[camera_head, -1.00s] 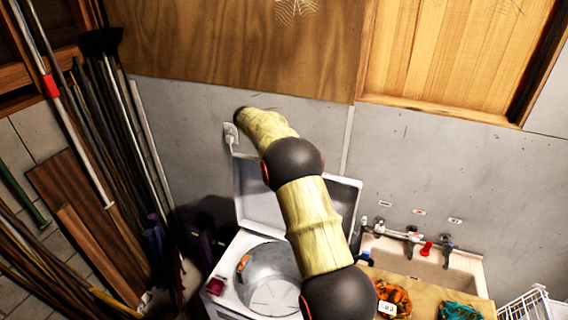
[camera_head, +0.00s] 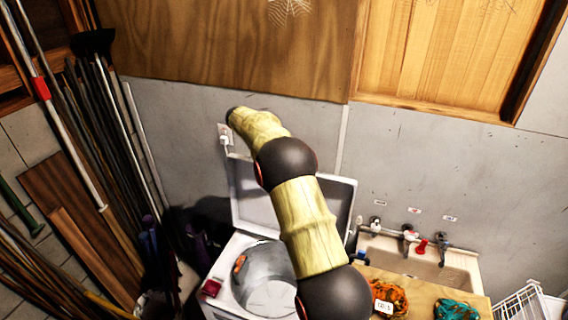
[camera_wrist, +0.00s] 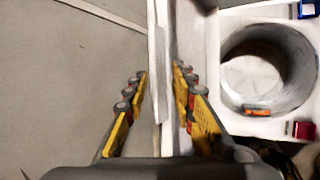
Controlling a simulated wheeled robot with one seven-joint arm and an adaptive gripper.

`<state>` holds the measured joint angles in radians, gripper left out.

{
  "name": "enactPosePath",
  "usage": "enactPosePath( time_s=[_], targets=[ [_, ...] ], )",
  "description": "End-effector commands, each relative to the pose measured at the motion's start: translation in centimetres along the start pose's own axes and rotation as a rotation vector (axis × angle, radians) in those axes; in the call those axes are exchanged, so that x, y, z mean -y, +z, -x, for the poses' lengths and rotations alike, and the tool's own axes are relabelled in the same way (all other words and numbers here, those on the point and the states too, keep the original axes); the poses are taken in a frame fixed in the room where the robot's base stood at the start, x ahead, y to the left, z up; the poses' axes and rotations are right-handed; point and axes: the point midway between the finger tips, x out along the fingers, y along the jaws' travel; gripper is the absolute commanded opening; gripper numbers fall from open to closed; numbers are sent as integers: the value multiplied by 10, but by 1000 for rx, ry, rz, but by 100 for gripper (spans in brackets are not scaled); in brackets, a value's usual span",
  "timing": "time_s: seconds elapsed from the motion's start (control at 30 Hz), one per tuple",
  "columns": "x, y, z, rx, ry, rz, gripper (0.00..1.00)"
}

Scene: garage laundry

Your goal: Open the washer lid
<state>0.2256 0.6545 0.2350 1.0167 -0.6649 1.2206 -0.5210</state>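The washer (camera_head: 222,290) stands below the wall with its round metal drum (camera_head: 262,278) exposed. Its lid (camera_head: 246,195) is raised and stands near upright close to the wall, partly hidden by my arm. In the wrist view the lid (camera_wrist: 158,60) appears edge-on as a pale strip. My gripper (camera_wrist: 160,75) has its yellow fingers apart, one on each side of the lid's edge. The right finger is close to the lid; a gap shows on the left. I cannot tell whether either touches. In the head view the fingers are not visible.
A sink (camera_head: 425,262) with taps and a wooden board (camera_head: 412,288) holding orange and teal cloths stand right of the washer. Long-handled tools (camera_head: 110,140) lean at the left. A small red object (camera_head: 211,288) sits on the washer's left rim. A wall outlet (camera_head: 224,136) is behind.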

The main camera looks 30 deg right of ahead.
Motion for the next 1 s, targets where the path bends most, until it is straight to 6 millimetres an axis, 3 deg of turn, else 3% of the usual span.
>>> enactPosePath(
  time_s=[0.3, 0.5, 0.7, 1.0],
  targets=[
    [0, -2, 64, -3, 1, 1, 26],
    [1, -1, 94, 0, -1, 1, 26],
    [1, -1, 106, 2, -2, 1, 26],
    [1, 0, 107, 2, -2, 1, 26]
  ],
)
